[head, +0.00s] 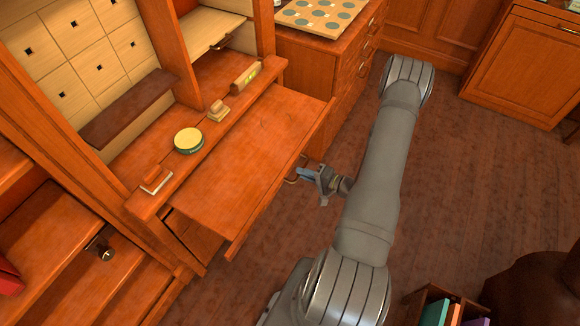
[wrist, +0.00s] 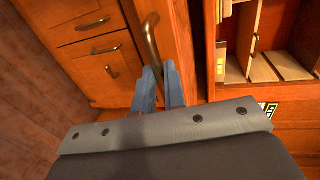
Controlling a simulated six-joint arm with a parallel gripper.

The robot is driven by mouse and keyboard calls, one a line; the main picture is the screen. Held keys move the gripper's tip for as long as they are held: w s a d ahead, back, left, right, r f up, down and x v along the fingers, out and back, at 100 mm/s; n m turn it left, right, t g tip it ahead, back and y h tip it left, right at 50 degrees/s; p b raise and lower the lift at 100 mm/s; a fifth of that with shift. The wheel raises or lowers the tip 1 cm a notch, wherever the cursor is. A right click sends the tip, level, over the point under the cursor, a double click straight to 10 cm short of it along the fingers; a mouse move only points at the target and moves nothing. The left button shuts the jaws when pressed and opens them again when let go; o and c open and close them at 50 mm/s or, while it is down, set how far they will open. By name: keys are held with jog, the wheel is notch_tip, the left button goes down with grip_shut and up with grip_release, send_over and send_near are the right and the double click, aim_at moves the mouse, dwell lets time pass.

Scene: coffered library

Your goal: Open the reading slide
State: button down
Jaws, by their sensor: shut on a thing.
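The reading slide (head: 235,155) is a flat reddish wooden board. In the head view it sticks out from the desk front, below the ledge with small items. Its brass handle (wrist: 151,42) shows as a curved bar in the wrist view. My gripper (head: 303,174) is at the slide's outer edge in the head view. In the wrist view my gripper's blue fingers (wrist: 161,78) are closed around the lower end of the handle. The exact contact is partly hidden between the fingers.
A round yellow-topped tin (head: 188,140), a stamp (head: 218,111) and small blocks stand on the ledge behind the slide. A drawer cabinet (head: 335,70) stands beyond it. A box of books (head: 445,312) is at the lower right. The floor (head: 470,190) is mostly clear.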

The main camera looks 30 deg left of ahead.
jog(key=shift+v, duration=0.95)
jog(key=shift+f, duration=0.15)
jog(key=c, duration=1.5)
grip_release()
jog(key=shift+d, duration=0.1)
jog(key=v, duration=1.7)
jog(key=shift+d, duration=0.15)
jog(key=x, duration=1.7)
